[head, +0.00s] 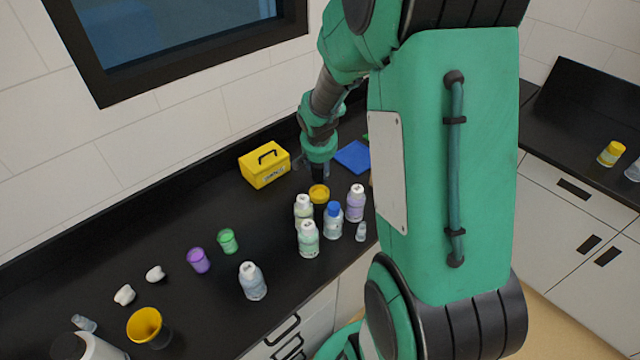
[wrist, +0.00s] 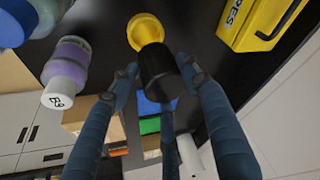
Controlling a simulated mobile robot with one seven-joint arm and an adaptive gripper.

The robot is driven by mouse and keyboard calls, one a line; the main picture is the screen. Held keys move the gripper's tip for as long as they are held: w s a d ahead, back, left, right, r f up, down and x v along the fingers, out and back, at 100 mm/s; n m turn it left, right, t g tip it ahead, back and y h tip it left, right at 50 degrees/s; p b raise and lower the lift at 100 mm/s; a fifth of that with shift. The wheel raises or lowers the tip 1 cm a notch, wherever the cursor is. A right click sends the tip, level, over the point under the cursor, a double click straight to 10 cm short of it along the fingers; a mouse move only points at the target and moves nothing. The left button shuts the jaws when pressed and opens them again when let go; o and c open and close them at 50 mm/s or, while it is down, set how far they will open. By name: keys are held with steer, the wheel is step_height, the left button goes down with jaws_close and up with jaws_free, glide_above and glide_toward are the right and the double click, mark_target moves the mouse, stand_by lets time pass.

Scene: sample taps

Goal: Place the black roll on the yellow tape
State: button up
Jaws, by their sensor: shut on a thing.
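The black roll (wrist: 160,69) is held between the fingers of my gripper (wrist: 159,76) in the wrist view. The yellow tape (wrist: 146,31) lies on the black bench, right beside the far end of the roll in that view. In the head view my gripper (head: 317,170) points down just above and behind the yellow tape (head: 319,194). The roll's lower end overlaps the tape's edge in the wrist view. I cannot tell whether they touch.
A yellow toolbox (head: 265,165) stands left of my gripper, and a blue flat item (head: 353,157) lies to the right. Several bottles, including a purple one (head: 355,203) and a blue-capped one (head: 333,221), crowd the bench in front of the tape. The bench further left holds cups.

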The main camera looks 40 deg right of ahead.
mark_target(320, 180)
steer(key=shift+f, duration=1.55)
steer(key=shift+f+b, duration=0.8)
steer(key=shift+f, duration=1.05)
steer(key=shift+f, duration=0.2)
steer(key=o, duration=1.2)
steer(key=shift+r, duration=0.25)
